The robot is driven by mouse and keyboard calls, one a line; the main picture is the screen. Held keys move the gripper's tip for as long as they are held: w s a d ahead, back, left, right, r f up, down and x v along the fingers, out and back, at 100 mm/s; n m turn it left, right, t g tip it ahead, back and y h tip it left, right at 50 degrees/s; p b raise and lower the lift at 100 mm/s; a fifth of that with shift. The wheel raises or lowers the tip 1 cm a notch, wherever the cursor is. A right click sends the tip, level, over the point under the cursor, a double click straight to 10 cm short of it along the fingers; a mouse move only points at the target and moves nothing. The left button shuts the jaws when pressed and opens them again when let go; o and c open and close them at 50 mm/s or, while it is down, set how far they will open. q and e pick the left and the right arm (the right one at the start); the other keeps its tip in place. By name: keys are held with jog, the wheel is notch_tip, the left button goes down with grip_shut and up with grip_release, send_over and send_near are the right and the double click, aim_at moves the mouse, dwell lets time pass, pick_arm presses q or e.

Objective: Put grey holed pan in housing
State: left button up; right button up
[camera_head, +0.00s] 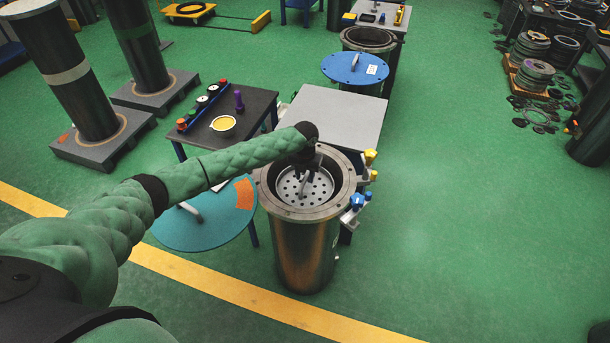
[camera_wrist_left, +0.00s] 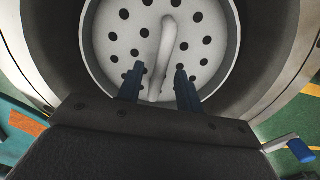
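The grey holed pan (camera_head: 319,193) is a round, light grey dish with many holes, inside the open mouth of the housing, a metal cylinder (camera_head: 303,250) with a wide flange. My left gripper (camera_head: 305,181) reaches down into the mouth over the pan. In the left wrist view the pan (camera_wrist_left: 112,38) has a bent grey handle (camera_wrist_left: 166,42) standing up from it. The fingers of my left gripper (camera_wrist_left: 159,88) are apart, one on each side of the handle's lower end, with gaps visible. How deep the pan sits is hard to tell. My right gripper is not in view.
A teal round lid (camera_head: 205,228) lies left of the housing, with a grey table (camera_head: 333,112) behind it. A dark table (camera_head: 222,118) holds a yellow-filled cup.

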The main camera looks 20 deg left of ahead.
aim_at(305, 178)
pick_arm(q)
jog(key=shift+r, duration=0.1)
